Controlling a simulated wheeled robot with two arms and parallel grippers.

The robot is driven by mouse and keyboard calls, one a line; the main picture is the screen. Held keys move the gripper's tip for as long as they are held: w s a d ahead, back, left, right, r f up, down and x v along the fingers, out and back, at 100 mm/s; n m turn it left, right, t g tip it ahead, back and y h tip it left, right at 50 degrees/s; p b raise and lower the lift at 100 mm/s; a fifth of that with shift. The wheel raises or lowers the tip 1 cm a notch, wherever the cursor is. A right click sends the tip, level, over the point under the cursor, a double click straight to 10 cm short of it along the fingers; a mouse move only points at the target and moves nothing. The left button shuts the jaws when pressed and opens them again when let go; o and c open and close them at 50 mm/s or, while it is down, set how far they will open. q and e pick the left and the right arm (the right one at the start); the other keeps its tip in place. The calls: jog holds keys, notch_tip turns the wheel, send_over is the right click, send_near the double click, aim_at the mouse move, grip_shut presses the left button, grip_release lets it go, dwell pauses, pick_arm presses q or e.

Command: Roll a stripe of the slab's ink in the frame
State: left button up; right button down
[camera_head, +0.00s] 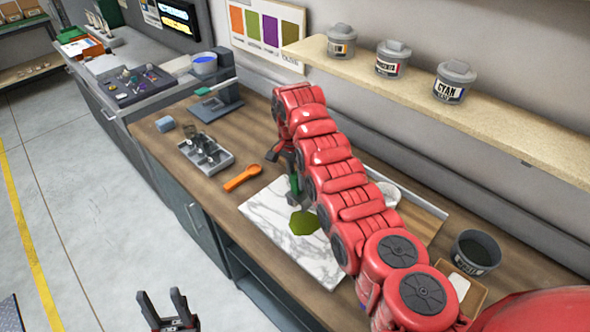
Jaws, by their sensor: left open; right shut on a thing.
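A white marble slab (262,212) lies on the wooden bench, with a patch of olive-green ink (304,222) near its middle. My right arm reaches in from the right over the slab and hides part of it. My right gripper (290,172) is at the slab's far side, shut on a green-handled tool (294,186). The tool's lower end is close to the slab, left of and behind the ink; I cannot tell whether it touches. My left gripper (165,306) is open and empty at the bottom, off the bench. I cannot make out the frame.
An orange scoop (242,178), a grey tray (206,153) and a blue-grey block (165,124) lie left of the slab. A dark pot (475,252) stands at right. Labelled tubs such as the CYAN tub (454,82) stand on the shelf above.

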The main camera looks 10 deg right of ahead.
aim_at(296, 193)
jog(key=shift+s+a, duration=0.1)
notch_tip(296, 193, down, 2)
jog(key=shift+f+b, duration=0.5)
jog(key=shift+f, duration=1.5)
jog(key=shift+f+b, duration=0.55)
jog(key=shift+f, duration=0.05)
